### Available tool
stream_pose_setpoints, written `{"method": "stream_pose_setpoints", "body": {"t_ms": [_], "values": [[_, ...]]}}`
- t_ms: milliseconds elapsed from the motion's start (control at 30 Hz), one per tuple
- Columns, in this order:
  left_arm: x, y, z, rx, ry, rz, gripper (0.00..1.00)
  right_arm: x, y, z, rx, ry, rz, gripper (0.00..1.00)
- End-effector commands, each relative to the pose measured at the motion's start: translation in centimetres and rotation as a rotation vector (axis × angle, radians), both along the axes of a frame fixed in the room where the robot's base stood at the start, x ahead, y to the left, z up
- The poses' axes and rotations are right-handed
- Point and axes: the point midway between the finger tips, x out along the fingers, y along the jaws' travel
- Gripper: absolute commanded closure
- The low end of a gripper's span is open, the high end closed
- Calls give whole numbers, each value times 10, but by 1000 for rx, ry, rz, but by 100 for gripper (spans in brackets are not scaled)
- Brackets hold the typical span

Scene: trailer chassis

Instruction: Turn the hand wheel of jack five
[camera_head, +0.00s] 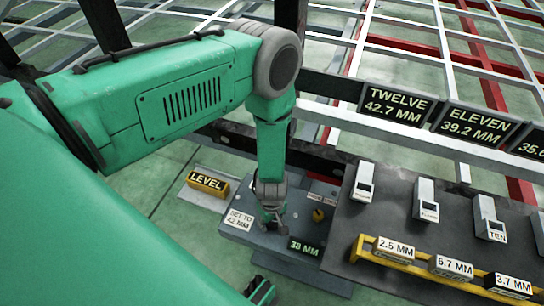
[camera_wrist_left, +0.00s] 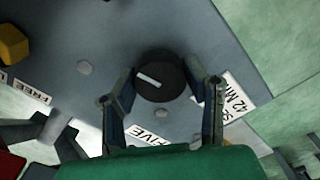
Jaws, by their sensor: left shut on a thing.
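The hand wheel (camera_wrist_left: 160,78) of jack five is a dark round knob with a white mark, seen in the left wrist view beside a partly covered "FIVE" label (camera_wrist_left: 150,137). My left gripper (camera_head: 270,218) points down at the grey jack plate (camera_head: 262,240), and its fingers (camera_wrist_left: 170,90) are shut on the wheel's two sides. In the head view the gripper hides the wheel. A "SET TO 42 MM" label (camera_head: 239,219) lies left of it, and a display (camera_head: 304,247) reads 38 MM. A dark and green piece, perhaps my right gripper (camera_head: 262,291), shows at the bottom edge.
A yellow "LEVEL" block (camera_head: 207,183) stands left of the plate. A yellow knob (camera_head: 318,215) stands right of the gripper. A dark bench (camera_head: 400,205) at right holds several labelled blocks and a yellow rail (camera_head: 365,255). Chassis beams and hanging signs (camera_head: 396,105) lie behind.

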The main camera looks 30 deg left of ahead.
Motion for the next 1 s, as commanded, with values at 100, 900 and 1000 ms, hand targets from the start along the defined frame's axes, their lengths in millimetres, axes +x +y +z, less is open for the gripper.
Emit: {"method": "stream_pose_setpoints", "body": {"t_ms": [100,900,1000], "values": [[3,0,1,1,-7,-69,88,0,0,1,0,0,0,60],[4,0,1,0,-8,-186,88,0,0,2,0,0,0,60],[3,0,1,0,-7,-186,39,0,0,2,0,0,0,60]]}}
